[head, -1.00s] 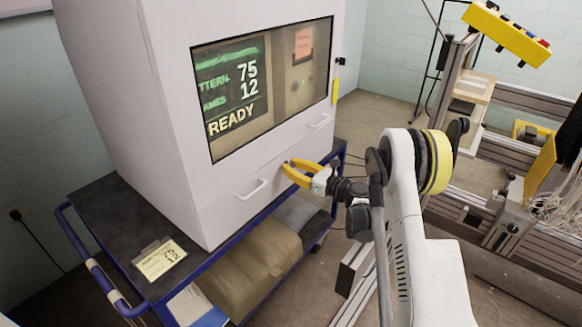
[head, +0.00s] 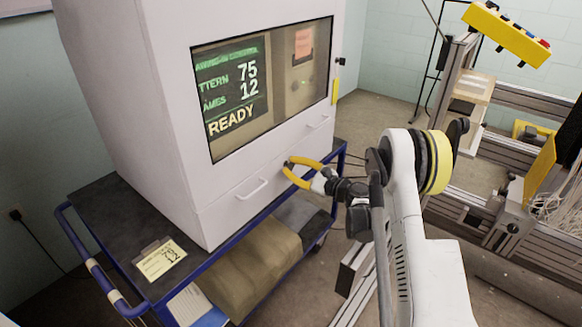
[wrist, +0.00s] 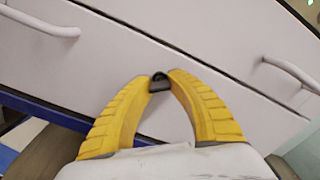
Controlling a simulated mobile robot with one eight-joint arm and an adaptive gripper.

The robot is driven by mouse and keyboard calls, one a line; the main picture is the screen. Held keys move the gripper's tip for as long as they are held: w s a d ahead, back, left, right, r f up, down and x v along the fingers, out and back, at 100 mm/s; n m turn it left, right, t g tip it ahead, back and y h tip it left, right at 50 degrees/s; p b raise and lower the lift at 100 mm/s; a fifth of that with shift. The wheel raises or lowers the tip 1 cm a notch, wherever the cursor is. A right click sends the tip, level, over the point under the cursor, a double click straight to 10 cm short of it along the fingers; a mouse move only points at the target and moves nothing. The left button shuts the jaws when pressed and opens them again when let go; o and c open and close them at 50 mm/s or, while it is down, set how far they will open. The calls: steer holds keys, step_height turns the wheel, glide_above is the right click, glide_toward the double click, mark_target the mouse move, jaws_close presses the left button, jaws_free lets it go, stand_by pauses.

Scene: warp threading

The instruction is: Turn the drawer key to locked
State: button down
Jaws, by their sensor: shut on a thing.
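My gripper (head: 288,168) has its yellow fingers at the front of the white cabinet, by the drawer face (head: 235,195). In the wrist view my gripper (wrist: 160,82) is shut on a small dark key (wrist: 158,78) at the drawer front, between the two fingertips. Only the dark ring-like top of the key shows, so I cannot tell how far it is turned. In the head view the key is hidden by the fingers. The drawer looks closed, with a white handle (head: 252,190) left of my gripper.
The cabinet's screen (head: 240,95) reads READY above the drawers. A second handle (head: 319,122) sits on the drawer front up and to the right. The cabinet stands on a blue-railed cart (head: 105,215) with a yellow card (head: 160,259). A metal frame (head: 490,205) stands at the right.

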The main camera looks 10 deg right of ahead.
steer(key=n, duration=0.5)
steer(key=shift+n, duration=0.3)
steer(key=n, duration=0.5)
stand_by(0.4)
steer(key=c, duration=1.2)
jaws_free()
steer(key=v, duration=1.2)
